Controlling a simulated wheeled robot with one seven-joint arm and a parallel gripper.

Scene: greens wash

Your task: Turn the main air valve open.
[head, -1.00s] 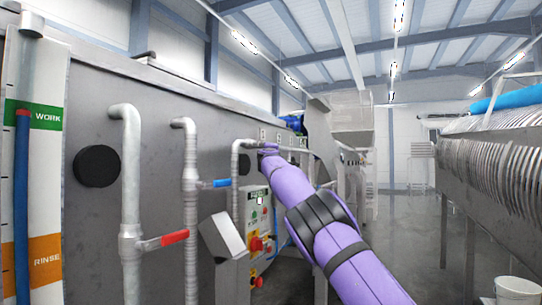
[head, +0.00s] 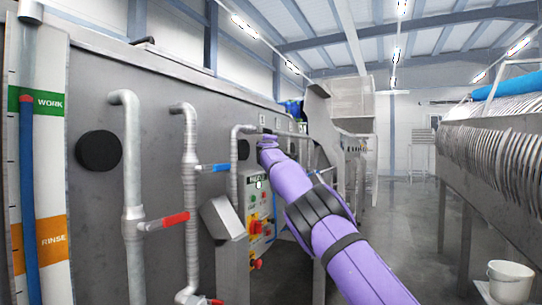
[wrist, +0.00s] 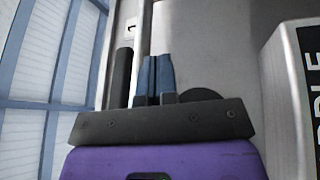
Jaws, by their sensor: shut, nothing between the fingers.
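My gripper (wrist: 155,75) is in the wrist view with its two blue-grey fingers side by side, shut and empty. A pale grey wall surface lies beyond the fingers. In the head view my purple arm reaches toward the machine's side, with its end near the upper control area; the fingers are too small to make out there. A pipe with a red lever (head: 163,222) and a pipe with a blue lever (head: 213,168) stand to the left of my arm. I cannot tell which part is the main air valve. No lever shows between or touching the fingers.
A control panel (head: 258,208) with red and yellow knobs is beside my arm. In the wrist view a black-lettered box (wrist: 295,95) is at the right and a dark bar (wrist: 121,78) at the left. A white bucket (head: 510,283) stands at lower right; the aisle floor is clear.

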